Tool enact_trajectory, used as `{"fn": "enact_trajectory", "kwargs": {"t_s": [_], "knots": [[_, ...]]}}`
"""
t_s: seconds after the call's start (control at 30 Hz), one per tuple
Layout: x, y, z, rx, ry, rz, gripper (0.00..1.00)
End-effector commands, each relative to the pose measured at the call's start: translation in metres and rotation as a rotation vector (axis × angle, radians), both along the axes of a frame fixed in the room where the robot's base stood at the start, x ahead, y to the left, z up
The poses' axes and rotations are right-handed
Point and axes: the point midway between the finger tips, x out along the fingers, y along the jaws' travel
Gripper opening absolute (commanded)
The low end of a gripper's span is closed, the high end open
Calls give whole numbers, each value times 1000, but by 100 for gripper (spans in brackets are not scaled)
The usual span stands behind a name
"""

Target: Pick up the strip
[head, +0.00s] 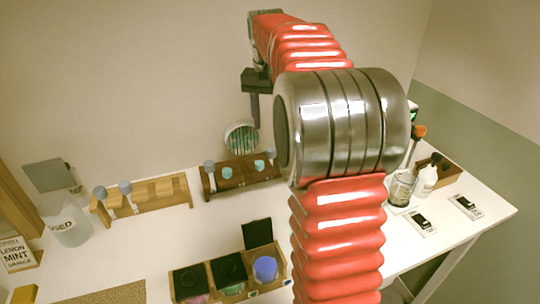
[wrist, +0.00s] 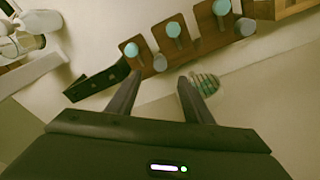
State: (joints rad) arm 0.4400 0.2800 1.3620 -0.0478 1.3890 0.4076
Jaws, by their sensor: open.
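A round white holder (head: 241,138) stands near the back wall in the head view, with several thin pale and green strips in it. The holder also shows in the wrist view (wrist: 206,84), by the tip of the right finger. I cannot make out a single strip clearly. My gripper (wrist: 160,77) is open, with nothing seen between its fingers. In the head view my gripper (head: 254,108) hangs just above the holder, and its fingers partly overlap.
Dark-lidded boxes (head: 190,281) stand at the front. A glass jar (head: 400,190) and white bottle (head: 425,181) stand at right.

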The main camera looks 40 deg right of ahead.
Motion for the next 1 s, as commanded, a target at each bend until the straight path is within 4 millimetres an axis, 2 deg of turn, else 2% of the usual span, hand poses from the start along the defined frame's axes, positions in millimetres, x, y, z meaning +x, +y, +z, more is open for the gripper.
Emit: {"fn": "enact_trajectory", "kwargs": {"t_s": [0.1, 0.23, 0.73, 1.0], "knots": [[1, -2, -19, 1, 2, 0, 46], [2, -3, -35, 1, 1, 0, 46], [3, -4, -44, 0, 0, -1, 46], [6, -7, -77, 1, 2, -1, 46]]}}
